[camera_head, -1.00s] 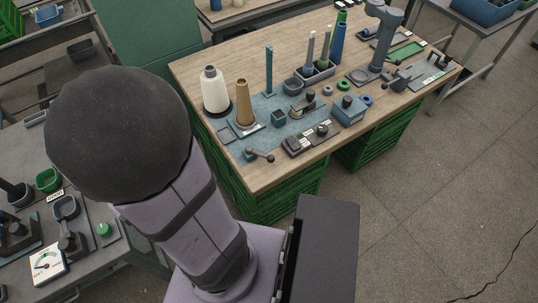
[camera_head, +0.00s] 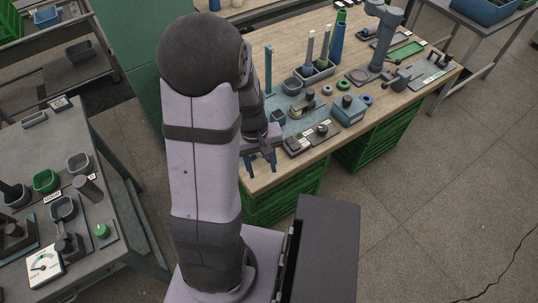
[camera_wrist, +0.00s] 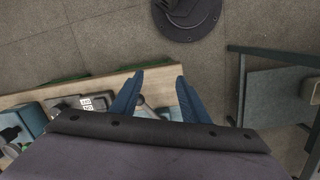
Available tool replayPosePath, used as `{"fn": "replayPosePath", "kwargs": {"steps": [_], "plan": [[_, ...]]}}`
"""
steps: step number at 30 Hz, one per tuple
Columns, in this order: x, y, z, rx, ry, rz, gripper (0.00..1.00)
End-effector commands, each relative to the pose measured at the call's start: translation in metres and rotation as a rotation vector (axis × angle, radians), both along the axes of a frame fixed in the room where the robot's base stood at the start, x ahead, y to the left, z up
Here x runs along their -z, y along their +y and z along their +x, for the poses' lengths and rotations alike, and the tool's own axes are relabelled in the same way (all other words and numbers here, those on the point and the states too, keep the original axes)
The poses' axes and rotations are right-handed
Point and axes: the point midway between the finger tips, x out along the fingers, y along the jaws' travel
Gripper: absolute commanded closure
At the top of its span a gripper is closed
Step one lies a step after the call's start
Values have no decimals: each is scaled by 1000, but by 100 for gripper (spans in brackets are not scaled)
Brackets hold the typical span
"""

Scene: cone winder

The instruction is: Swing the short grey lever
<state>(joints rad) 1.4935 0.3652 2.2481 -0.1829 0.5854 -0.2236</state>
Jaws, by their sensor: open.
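My gripper (camera_head: 261,166) hangs open over the front left corner of the wooden workbench, its two blue fingers pointing down. In the wrist view the fingers (camera_wrist: 158,92) are spread apart. A small part of the short grey lever (camera_wrist: 146,108) shows between them, nearer the left finger; the rest of it is hidden behind the gripper's body. I cannot tell whether a finger touches it. In the head view the lever is hidden behind my gripper and arm.
A dark switch box (camera_head: 298,146) and a blue box (camera_head: 348,110) stand right of my gripper on the workbench (camera_head: 285,172). A second bench (camera_head: 95,150) is at the left.

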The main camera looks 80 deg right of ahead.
Motion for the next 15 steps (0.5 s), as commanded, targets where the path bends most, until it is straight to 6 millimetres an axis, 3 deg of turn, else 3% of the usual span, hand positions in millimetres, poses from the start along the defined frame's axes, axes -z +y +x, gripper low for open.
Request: {"fn": "replayPosePath", "kwargs": {"steps": [3, 6, 15], "plan": [[-10, -37, 0, -174, 9, -85, 58], [-15, -55, 0, -305, 20, -126, 58], [-16, -66, 3, -535, 33, -145, 58]]}}
